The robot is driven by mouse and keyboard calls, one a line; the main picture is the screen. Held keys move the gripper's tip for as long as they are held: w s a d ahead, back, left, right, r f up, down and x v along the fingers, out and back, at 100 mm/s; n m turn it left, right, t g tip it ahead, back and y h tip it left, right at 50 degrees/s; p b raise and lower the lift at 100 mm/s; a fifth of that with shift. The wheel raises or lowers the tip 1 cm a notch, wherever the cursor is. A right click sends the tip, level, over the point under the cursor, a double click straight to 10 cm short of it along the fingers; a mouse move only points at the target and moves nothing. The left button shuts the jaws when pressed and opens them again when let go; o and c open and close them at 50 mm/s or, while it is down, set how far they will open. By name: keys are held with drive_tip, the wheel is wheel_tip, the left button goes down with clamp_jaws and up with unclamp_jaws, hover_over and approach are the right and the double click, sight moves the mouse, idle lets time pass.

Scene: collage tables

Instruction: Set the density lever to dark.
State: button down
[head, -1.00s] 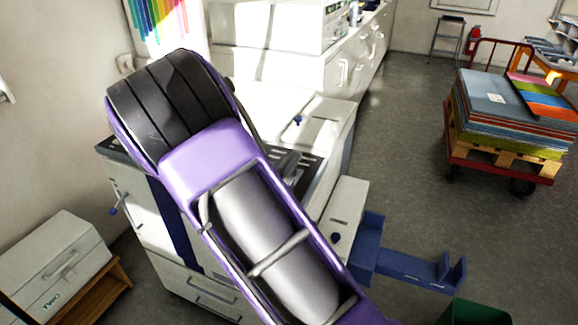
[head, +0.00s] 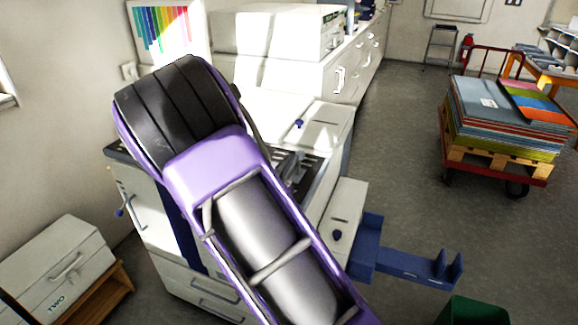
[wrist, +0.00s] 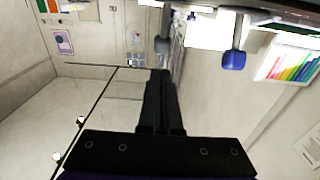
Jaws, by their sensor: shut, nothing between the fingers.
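A white machine (head: 190,268) stands in the head view, partly behind my purple arm. It has several blue-tipped controls: one on its left side (head: 120,212), one on top at the back (head: 299,124), and one on a right-hand ledge (head: 337,235). The wrist view shows a blue-tipped lever (wrist: 233,61) to the right of my fingers, apart from them. I cannot tell which control is the density lever, and no dark mark is readable. My gripper (wrist: 160,76) is shut and empty in the wrist view. It is hidden in the head view.
A blue bracket (head: 412,265) juts from the machine's right side over the floor. A low white box (head: 62,265) stands at the left on a wooden stand. A red cart (head: 500,170) with stacked sheets stands at the right.

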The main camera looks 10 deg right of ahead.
drive_tip(key=s+a+r, duration=0.3)
drive_tip(key=s+a, duration=0.2)
drive_tip(key=s, duration=0.3)
drive_tip(key=shift+a, duration=0.4)
